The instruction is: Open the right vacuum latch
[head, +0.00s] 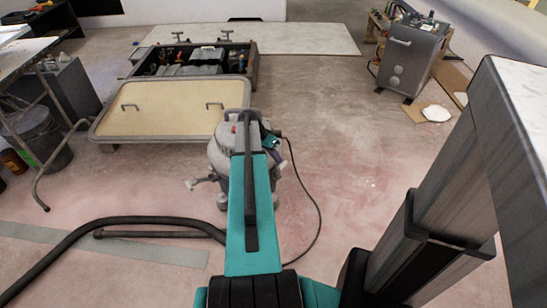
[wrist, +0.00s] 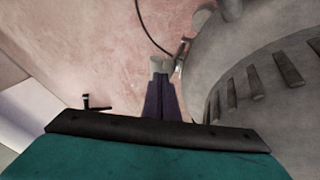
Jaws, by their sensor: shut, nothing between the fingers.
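The grey vacuum (head: 220,152) stands on the floor in the middle of the head view, partly hidden behind my teal arm. In the wrist view its rounded grey body with vent slots (wrist: 285,80) fills the right side. A small metal piece, apparently the right latch (wrist: 182,48), shows at the body's left edge. My gripper (wrist: 160,66) has dark fingers with grey tips; they are shut and empty, just left of and below that metal piece. I cannot tell whether they touch it or whether the latch is closed.
A black cable (head: 318,205) curves over the floor right of the vacuum. A thick black hose (head: 75,235) lies at the left front. A tan panel with handles (head: 170,112) and a dark crate of cases (head: 248,68) lie behind. Open floor extends to the right.

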